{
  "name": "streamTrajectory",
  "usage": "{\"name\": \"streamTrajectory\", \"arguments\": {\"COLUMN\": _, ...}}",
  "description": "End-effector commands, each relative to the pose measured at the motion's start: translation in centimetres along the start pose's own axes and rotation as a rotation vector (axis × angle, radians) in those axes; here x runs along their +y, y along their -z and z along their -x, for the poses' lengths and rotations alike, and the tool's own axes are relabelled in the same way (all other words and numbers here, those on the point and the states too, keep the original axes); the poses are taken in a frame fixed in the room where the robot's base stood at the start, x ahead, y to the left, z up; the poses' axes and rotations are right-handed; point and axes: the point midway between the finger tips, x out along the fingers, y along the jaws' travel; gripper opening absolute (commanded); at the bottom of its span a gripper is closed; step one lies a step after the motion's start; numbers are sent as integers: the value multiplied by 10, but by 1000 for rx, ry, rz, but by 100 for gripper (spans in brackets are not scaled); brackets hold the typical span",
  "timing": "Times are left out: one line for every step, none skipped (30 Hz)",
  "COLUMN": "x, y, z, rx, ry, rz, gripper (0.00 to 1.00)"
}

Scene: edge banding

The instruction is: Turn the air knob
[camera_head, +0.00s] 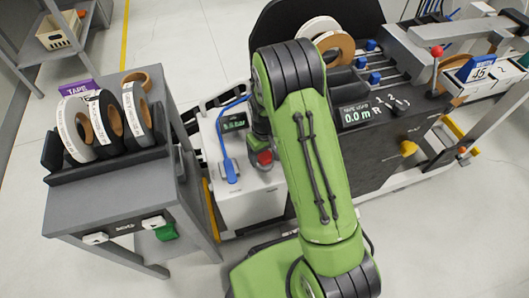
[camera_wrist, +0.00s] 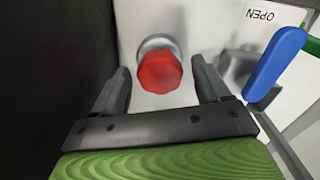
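The air knob is a red faceted knob (camera_wrist: 160,72) on a silver collar, set on a white panel. In the wrist view it lies between and just beyond the two fingertips of my gripper (camera_wrist: 160,88), which is open with a gap on both sides of the knob. In the head view the red knob (camera_head: 265,158) shows on the white cabinet (camera_head: 250,200), at the end of my green arm. My fingers there are mostly hidden by the arm.
A blue lever (camera_wrist: 276,64) stands right of the knob by an "OPEN" label; it also shows in the head view (camera_head: 227,150). A grey cart (camera_head: 120,195) with tape rolls stands left. The edge banding machine (camera_head: 400,120) stands right.

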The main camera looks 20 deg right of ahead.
Motion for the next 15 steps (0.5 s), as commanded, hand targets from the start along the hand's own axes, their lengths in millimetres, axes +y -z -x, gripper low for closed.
{"name": "streamTrajectory", "arguments": {"x": 0, "y": 0, "z": 0, "rx": 0, "ry": 0, "rz": 0, "gripper": 75}}
{"name": "streamTrajectory", "arguments": {"x": 0, "y": 0, "z": 0, "rx": 0, "ry": 0, "rz": 0, "gripper": 75}}
{"name": "streamTrajectory", "arguments": {"x": 0, "y": 0, "z": 0, "rx": 0, "ry": 0, "rz": 0, "gripper": 75}}
{"name": "streamTrajectory", "arguments": {"x": 0, "y": 0, "z": 0, "rx": 0, "ry": 0, "rz": 0, "gripper": 75}}
{"name": "streamTrajectory", "arguments": {"x": 0, "y": 0, "z": 0, "rx": 0, "ry": 0, "rz": 0, "gripper": 75}}
{"name": "streamTrajectory", "arguments": {"x": 0, "y": 0, "z": 2, "rx": 1, "ry": 0, "rz": 0, "gripper": 75}}
{"name": "streamTrajectory", "arguments": {"x": 0, "y": 0, "z": 4, "rx": 1, "ry": 0, "rz": 0, "gripper": 75}}
{"name": "streamTrajectory", "arguments": {"x": 0, "y": 0, "z": 8, "rx": 2, "ry": -1, "rz": 0, "gripper": 75}}
{"name": "streamTrajectory", "arguments": {"x": 0, "y": 1, "z": 15, "rx": 4, "ry": -1, "rz": 0, "gripper": 75}}
{"name": "streamTrajectory", "arguments": {"x": 0, "y": 1, "z": 21, "rx": 4, "ry": -1, "rz": 0, "gripper": 75}}
{"name": "streamTrajectory", "arguments": {"x": 0, "y": 1, "z": 29, "rx": 4, "ry": -1, "rz": 0, "gripper": 75}}
{"name": "streamTrajectory", "arguments": {"x": 0, "y": 1, "z": 41, "rx": 6, "ry": -1, "rz": 0, "gripper": 75}}
{"name": "streamTrajectory", "arguments": {"x": 0, "y": 1, "z": 50, "rx": 5, "ry": -1, "rz": 0, "gripper": 75}}
{"name": "streamTrajectory", "arguments": {"x": 0, "y": 1, "z": 60, "rx": 6, "ry": -1, "rz": 0, "gripper": 75}}
{"name": "streamTrajectory", "arguments": {"x": 0, "y": 1, "z": 71, "rx": 5, "ry": -1, "rz": 0, "gripper": 75}}
